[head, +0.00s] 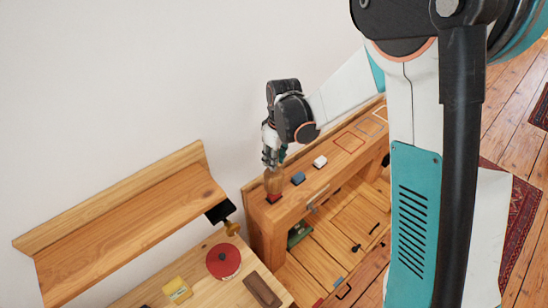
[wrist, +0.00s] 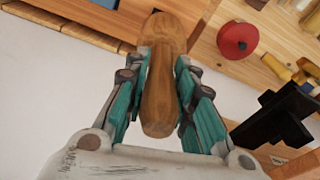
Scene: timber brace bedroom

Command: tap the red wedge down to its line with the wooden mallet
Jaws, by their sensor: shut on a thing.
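My gripper (head: 270,158) is shut on the wooden mallet (head: 273,181). It holds the mallet low over the near left end of the timber bench top. The red wedge (head: 273,199) shows directly below the mallet, partly covered by it. I cannot tell whether the mallet touches the wedge. In the wrist view, the mallet (wrist: 158,100) runs lengthwise between the teal fingers of my gripper (wrist: 162,62), its rounded head beyond them. The wedge's line cannot be made out, and the wedge is hidden in the wrist view.
A blue block (head: 298,178) and a white block (head: 320,162) sit farther along the bench top, before several coloured outlines (head: 349,142). A black clamp (head: 220,212), a shelf (head: 120,225) and a desk with a red round object (head: 223,261) stand to the left.

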